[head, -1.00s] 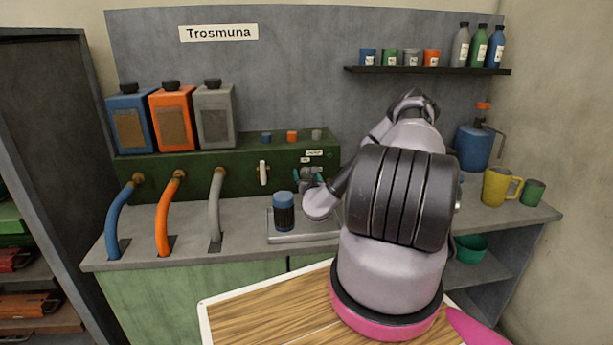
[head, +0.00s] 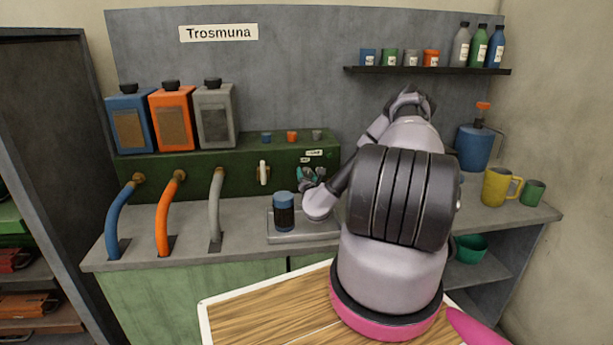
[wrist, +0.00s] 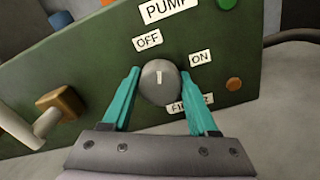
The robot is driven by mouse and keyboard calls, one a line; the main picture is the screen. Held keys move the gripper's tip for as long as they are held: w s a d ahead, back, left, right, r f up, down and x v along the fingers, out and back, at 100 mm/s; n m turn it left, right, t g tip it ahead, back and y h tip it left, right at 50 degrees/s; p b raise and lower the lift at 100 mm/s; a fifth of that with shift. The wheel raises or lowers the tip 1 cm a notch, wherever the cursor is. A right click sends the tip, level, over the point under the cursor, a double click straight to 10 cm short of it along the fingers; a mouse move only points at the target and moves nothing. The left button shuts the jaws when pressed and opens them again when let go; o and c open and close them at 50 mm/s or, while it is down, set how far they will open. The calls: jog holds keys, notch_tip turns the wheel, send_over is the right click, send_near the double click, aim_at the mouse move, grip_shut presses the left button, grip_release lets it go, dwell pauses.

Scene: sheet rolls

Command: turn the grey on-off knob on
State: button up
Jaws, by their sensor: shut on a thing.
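The grey round knob (wrist: 160,85) is on the green panel (wrist: 75,70) in the wrist view. A short white mark on it points up in the picture, between the OFF label (wrist: 148,40) and the ON label (wrist: 200,58), nearer the direction of OFF. The teal fingers of my gripper (wrist: 161,82) are on its left and right sides, shut on it. In the head view my gripper (head: 310,179) is at the right part of the green panel, and its fingers hide the knob.
A white-handled lever (head: 263,173) is left of the knob. A blue-capped dark jar (head: 284,212) stands on a grey tray (head: 297,238) just below my gripper. Blue, orange and grey hoses are further left.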

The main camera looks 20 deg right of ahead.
jog(key=m, duration=1.1)
jog(key=shift+m, duration=1.6)
jog(key=shift+f+m, duration=0.1)
jog(key=shift+m, duration=0.2)
jog(key=o, duration=1.4)
jog(key=shift+c, duration=0.2)
jog(key=v, duration=1.1)
jog(key=shift+w, duration=0.1)
